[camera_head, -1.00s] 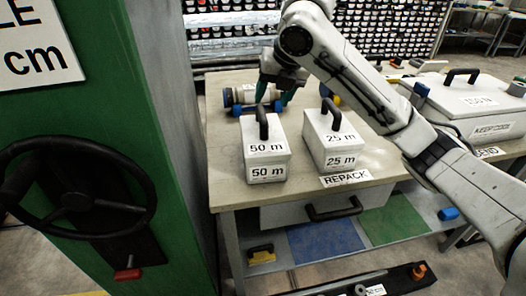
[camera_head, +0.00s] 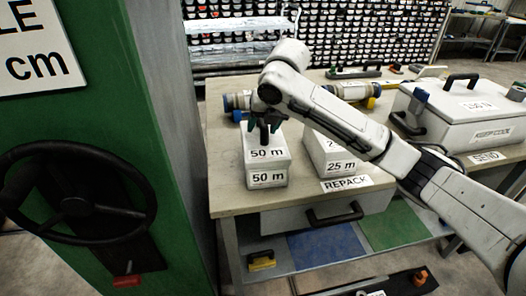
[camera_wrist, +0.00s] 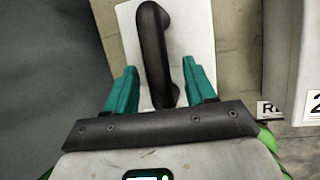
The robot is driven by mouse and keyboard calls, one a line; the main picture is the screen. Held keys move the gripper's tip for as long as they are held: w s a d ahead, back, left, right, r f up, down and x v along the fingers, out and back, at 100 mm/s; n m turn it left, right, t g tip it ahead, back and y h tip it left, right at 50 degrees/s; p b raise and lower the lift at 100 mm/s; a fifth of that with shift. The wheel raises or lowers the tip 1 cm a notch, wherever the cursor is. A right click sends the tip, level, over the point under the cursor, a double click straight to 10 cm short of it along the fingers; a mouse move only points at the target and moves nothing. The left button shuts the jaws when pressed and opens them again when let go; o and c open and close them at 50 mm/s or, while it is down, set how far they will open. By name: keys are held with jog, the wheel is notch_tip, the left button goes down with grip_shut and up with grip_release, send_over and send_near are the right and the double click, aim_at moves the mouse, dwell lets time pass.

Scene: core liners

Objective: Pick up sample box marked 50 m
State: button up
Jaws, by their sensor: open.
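The white sample box marked 50 m (camera_head: 266,165) stands upright on the table's left part, labels facing the head camera. Its black handle (camera_wrist: 153,45) runs lengthwise in the wrist view, reaching down between the green fingertips. My gripper (camera_head: 264,127) is over the box at the handle; in the wrist view my gripper (camera_wrist: 158,85) is open, one finger on each side of the handle, with gaps showing. The box top (camera_wrist: 190,40) is partly hidden by the handle and fingers. I cannot tell how far the fingers reach down.
The box marked 25 m (camera_head: 335,160) stands just to the right, partly behind my arm. A REPACK label (camera_head: 346,183) lies at the table (camera_head: 228,190) front edge. A green cabinet with a black handwheel (camera_head: 75,205) rises on the left. A large white case (camera_head: 465,125) stands right.

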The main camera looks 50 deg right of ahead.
grip_shut()
dwell(0.5)
jog(key=shift+r, duration=0.1)
dwell(0.8)
